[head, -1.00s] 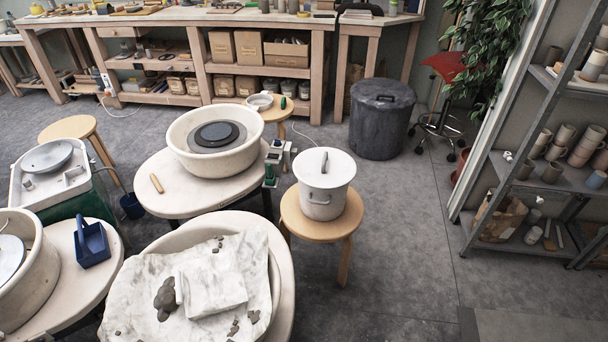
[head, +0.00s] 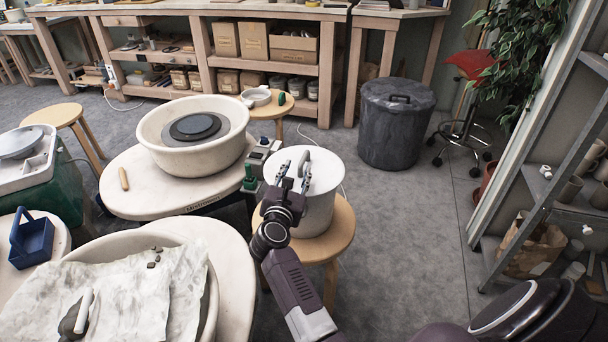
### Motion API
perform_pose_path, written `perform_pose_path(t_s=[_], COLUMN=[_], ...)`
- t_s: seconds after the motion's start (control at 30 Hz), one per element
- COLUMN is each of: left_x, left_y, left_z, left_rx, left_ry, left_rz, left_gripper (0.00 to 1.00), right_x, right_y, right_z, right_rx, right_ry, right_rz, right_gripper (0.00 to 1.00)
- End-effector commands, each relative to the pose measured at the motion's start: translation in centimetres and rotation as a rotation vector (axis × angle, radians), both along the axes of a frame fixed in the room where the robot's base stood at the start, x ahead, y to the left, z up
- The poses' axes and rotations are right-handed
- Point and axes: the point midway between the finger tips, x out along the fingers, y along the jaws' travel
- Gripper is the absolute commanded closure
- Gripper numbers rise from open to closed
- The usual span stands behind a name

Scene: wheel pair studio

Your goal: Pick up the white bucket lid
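The white bucket (head: 320,214) stands upright on a round wooden stool (head: 341,236). Its white lid (head: 327,172) sits flat on top, with an upright handle (head: 303,157) in the middle. My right gripper (head: 294,173) is over the near left part of the lid, reaching in from below in the head view. Its two fingers are spread apart, close to the handle. I cannot tell whether they touch the handle or lid. The gripper and forearm hide part of the lid and the bucket's front. My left gripper is not in view.
A pottery wheel with a cream basin (head: 158,130) stands left of the bucket. A cloth-covered wheel (head: 120,285) is at the lower left. A dark grey bin (head: 396,125) stands behind right. A metal shelf (head: 535,185) is at the right. Floor right of the stool is clear.

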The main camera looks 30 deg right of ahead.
Motion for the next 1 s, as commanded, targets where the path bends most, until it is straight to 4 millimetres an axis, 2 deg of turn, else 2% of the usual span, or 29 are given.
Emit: perform_pose_path(t_s=[0.17,0.7,1.0], left_x=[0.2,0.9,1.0], left_y=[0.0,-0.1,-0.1], left_z=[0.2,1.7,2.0], left_rx=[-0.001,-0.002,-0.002], left_ry=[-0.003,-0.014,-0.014], left_rz=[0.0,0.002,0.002], left_gripper=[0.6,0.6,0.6], right_x=[0.2,4.9,5.2], right_y=[-0.9,-5.8,-6.2], right_z=[-0.6,-1.1,-1.2], right_rx=[0.118,0.119,0.12], right_ry=[-0.046,-0.044,-0.044], right_rz=[-0.049,-0.048,-0.047], right_gripper=[0.68,0.68,0.68])
